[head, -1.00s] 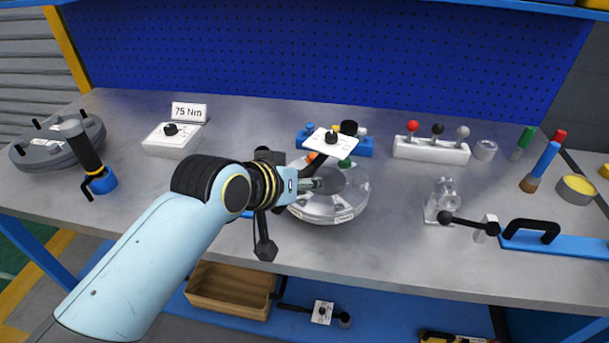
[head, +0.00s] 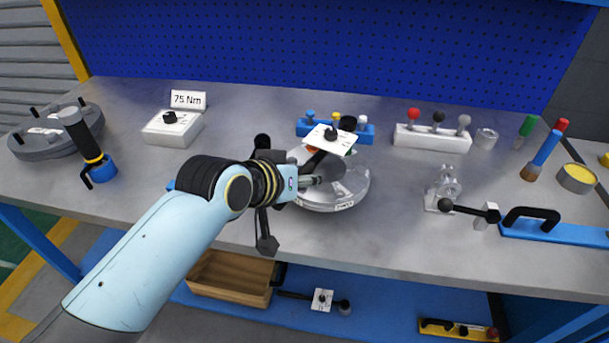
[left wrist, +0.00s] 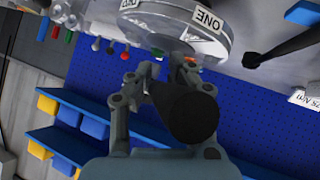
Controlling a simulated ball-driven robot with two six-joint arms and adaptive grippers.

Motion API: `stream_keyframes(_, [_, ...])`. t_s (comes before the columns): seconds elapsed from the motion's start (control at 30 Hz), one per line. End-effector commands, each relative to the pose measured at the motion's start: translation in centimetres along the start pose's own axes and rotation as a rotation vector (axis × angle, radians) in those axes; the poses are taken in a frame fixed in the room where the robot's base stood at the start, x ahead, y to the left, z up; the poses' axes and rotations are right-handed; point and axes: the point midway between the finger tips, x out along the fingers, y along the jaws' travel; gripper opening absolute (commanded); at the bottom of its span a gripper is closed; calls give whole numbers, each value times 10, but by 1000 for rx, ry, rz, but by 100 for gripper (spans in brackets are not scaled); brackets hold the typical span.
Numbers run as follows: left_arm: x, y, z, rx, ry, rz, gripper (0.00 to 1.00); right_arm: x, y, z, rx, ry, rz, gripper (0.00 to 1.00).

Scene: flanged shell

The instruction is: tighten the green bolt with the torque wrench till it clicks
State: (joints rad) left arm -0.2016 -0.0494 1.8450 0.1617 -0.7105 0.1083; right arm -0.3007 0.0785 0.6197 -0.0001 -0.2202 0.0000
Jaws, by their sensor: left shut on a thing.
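The flanged shell (head: 356,190) is a round, clear-grey part with labels on its rim, at mid table. The green bolt (head: 350,153) shows only as a sliver beside a white plate. That plate, with a black knob, tops the torque wrench (head: 322,138) above the shell's back. My left gripper (head: 312,181) is shut on the wrench's dark handle, which also shows between the fingers in the left wrist view (left wrist: 195,115). The wrench's lower end is hidden, so I cannot tell whether it sits on the bolt. My right gripper is out of view.
A 75 Nm sign (head: 188,100) stands behind a white box with a black knob (head: 172,130). Behind the shell is a blue rack (head: 362,135); a white rack (head: 432,138) stands right of it. A clear fitting (head: 444,190) and blue handled plate (head: 545,230) lie right.

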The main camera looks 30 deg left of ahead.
Motion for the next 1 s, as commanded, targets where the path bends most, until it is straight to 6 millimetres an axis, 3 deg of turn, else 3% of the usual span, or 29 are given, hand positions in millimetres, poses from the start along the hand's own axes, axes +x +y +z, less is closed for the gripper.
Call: stream_keyframes(1.0, [0, 0, -2, 0, 5, 1, 0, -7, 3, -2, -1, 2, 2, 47])
